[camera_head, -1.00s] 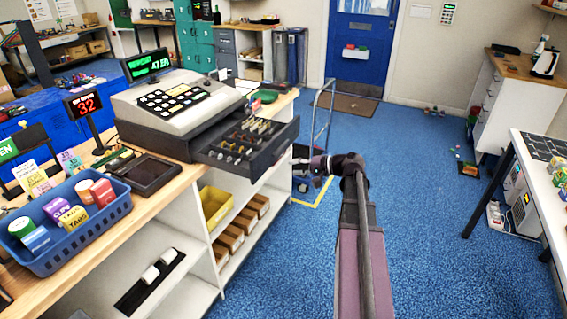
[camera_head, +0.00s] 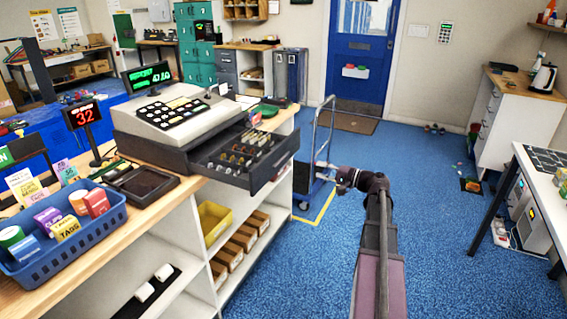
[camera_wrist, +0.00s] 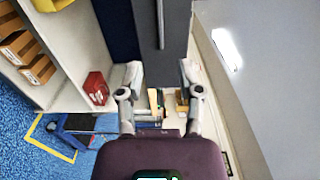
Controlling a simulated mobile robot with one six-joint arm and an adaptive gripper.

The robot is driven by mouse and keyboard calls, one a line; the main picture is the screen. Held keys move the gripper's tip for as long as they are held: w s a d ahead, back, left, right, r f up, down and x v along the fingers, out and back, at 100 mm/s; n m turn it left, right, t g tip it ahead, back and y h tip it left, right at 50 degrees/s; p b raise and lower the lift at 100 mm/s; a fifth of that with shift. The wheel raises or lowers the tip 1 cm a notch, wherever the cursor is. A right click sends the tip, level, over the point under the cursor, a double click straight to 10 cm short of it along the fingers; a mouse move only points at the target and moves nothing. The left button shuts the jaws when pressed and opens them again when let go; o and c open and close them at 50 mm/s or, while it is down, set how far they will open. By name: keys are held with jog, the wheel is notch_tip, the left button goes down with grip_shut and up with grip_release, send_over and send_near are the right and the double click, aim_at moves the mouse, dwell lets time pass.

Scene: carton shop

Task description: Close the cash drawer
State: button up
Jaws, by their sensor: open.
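The cash drawer (camera_head: 277,163) stands open below the grey cash register (camera_head: 175,115) on the wooden counter. It juts out to the right, and its compartments hold coins and upright notes. My gripper (camera_head: 320,172) is to the right of the drawer front and a little lower, apart from it in the head view. In the wrist view my gripper (camera_wrist: 160,75) has its two fingers spread with nothing held. A dark grey panel with a light slot, which looks like the drawer front (camera_wrist: 176,25), lies ahead of the fingers. Whether they touch it is unclear.
A blue basket (camera_head: 65,235) of small boxes and a black tray (camera_head: 137,184) stand on the counter (camera_head: 175,195). Shelves below hold a yellow bin (camera_head: 213,220) and cartons. A blue trolley (camera_head: 312,192) stands behind my gripper.

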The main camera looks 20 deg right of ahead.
aim_at(283, 160)
jog(key=x, duration=1.3)
jog(key=shift+w+a, duration=0.1)
jog(key=shift+w, duration=0.05)
